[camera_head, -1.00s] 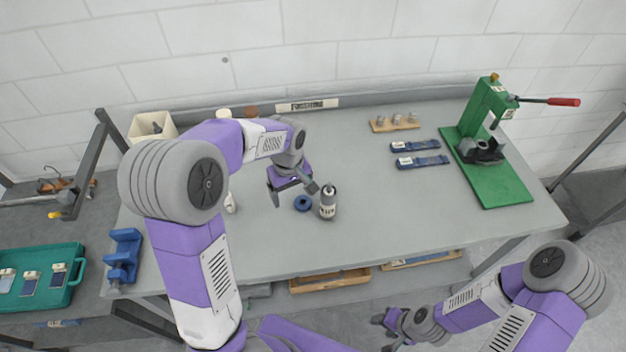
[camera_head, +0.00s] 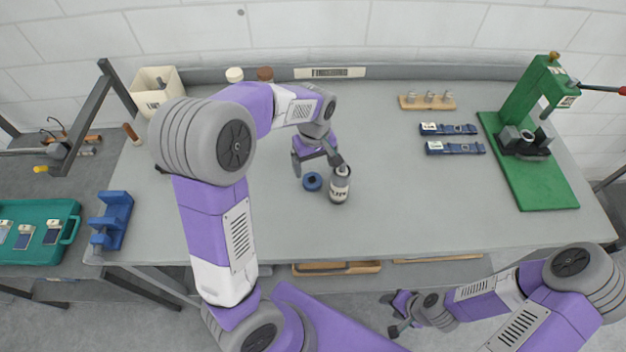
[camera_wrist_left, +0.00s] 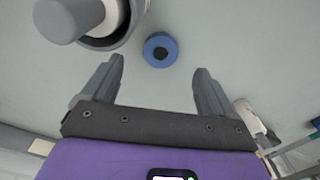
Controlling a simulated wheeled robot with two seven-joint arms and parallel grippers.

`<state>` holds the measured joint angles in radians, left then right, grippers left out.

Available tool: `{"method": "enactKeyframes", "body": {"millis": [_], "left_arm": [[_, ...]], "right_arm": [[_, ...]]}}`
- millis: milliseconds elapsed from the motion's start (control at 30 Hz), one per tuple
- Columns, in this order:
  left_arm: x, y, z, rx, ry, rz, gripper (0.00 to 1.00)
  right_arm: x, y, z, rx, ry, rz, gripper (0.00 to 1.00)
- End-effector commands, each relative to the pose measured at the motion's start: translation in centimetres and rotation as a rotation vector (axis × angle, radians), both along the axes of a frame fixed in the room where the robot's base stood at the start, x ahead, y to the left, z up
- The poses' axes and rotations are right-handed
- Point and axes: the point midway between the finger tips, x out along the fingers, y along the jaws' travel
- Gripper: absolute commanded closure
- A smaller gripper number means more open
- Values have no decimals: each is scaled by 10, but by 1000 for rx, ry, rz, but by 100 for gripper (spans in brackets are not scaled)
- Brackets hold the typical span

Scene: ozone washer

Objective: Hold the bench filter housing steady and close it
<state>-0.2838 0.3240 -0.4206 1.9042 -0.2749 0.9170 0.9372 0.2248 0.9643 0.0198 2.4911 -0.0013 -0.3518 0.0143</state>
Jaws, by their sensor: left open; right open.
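The filter housing (camera_head: 340,190) is a small grey cylinder with a light label band and a dark top with a light centre. It stands upright on the bench. A blue ring-shaped cap (camera_head: 312,181) lies on the bench just left of it, apart from it. My left gripper (camera_head: 318,165) is open and empty above and behind the two. In the left wrist view the blue cap (camera_wrist_left: 160,50) shows between the open fingers, and the housing (camera_wrist_left: 113,22) is at the upper left, partly cut off. My right gripper (camera_head: 388,316) is open and low, in front of the bench.
A green press (camera_head: 530,140) stands at the bench's right. Two blue strap-like pieces (camera_head: 455,148) and a wooden rack (camera_head: 428,103) lie at the back right. A blue fixture (camera_head: 112,222) is at the left edge. The bench's middle right is clear.

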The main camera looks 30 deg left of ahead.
Motion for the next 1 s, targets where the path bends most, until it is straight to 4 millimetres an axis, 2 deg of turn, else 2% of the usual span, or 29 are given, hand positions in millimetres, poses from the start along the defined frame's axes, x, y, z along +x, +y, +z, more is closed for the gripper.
{"method": "enactKeyframes", "body": {"millis": [300,567,900,1000], "left_arm": [[-1,0,-25,0,2,1,13],[-1,0,-25,1,1,0,13],[-4,0,-71,0,4,1,13],[-4,0,-76,0,1,0,13]], "right_arm": [[0,0,-6,0,-1,0,50],[0,0,-6,0,-1,0,50],[0,0,-18,0,0,0,50],[0,0,-19,0,0,0,50]]}}
